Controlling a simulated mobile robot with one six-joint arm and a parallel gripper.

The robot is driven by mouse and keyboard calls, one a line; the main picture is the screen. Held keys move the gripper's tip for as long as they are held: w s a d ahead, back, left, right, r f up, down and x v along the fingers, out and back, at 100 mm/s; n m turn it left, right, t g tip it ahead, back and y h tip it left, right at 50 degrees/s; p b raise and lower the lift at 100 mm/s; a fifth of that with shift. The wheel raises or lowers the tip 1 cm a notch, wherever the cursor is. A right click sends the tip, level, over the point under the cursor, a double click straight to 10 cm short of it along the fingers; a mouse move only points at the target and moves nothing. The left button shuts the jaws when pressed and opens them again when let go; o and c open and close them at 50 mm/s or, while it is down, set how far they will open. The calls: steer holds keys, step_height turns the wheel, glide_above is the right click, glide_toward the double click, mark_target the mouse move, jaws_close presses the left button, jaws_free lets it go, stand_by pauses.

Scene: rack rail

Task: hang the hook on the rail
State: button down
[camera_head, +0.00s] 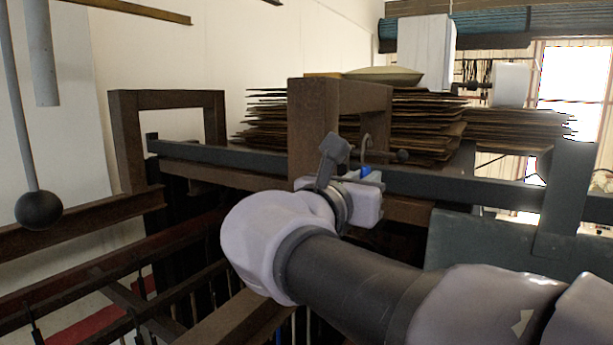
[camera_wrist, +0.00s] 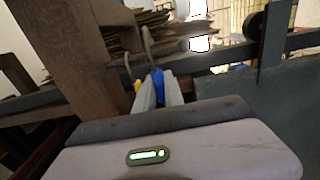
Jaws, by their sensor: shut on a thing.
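The hook is a thin grey curved piece (camera_head: 367,146) above my gripper in the head view, with a blue part at its lower end. In the wrist view the hook (camera_wrist: 149,46) rises between the fingers, and its blue part (camera_wrist: 158,82) shows there. My gripper (camera_head: 364,174) is shut on it; the light grey fingers (camera_wrist: 158,92) stand on either side of the blue part. The dark grey rail (camera_head: 450,187) runs across behind my gripper; it also shows in the wrist view (camera_wrist: 222,58). Whether the hook touches the rail cannot be told.
A brown post frame (camera_head: 312,125) stands close by my gripper, with another brown frame (camera_head: 128,140) farther left. Stacked flat sheets (camera_head: 420,125) lie behind the rail. A dark ball on a rod (camera_head: 38,210) hangs at left. A grey-green panel (camera_head: 480,250) stands at lower right.

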steer(key=s+d+f+b, duration=0.1)
steer(key=s+d+b, duration=0.1)
steer(key=s, duration=0.4)
steer(key=s+d+f+b, duration=0.2)
steer(key=s+d, duration=0.2)
steer(key=s, duration=0.2)
steer(key=shift+s+d, duration=0.35)
steer(key=shift+s, duration=0.05)
steer(key=shift+f, duration=0.1)
